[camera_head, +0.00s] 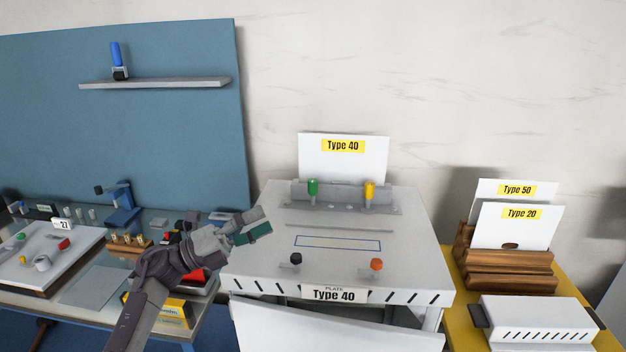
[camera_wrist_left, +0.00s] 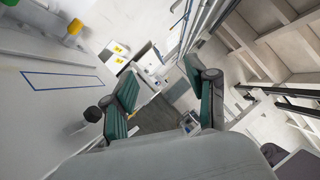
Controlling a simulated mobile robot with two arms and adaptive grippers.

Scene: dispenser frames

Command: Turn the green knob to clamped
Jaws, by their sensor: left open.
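The green knob (camera_head: 313,187) stands upright at the left of the grey clamp bar (camera_head: 330,197) at the back of the white Type 40 machine (camera_head: 415,230). A sliver of the green knob (camera_wrist_left: 10,2) shows at the top left corner of the left wrist view. My left gripper (camera_head: 254,226) is above the machine's left edge, in front and to the left of the green knob, and apart from it. In the left wrist view its two green-padded fingers (camera_wrist_left: 163,98) are spread with nothing held between them. My right gripper is not in view.
A yellow knob (camera_head: 369,190) stands right of the green one. A black knob (camera_head: 296,258) and an orange knob (camera_head: 376,264) are at the machine's front. A Type 40 card (camera_head: 343,165) stands behind the bar. A cluttered workbench (camera_head: 90,290) is left; a wooden card holder (camera_head: 510,280) is right.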

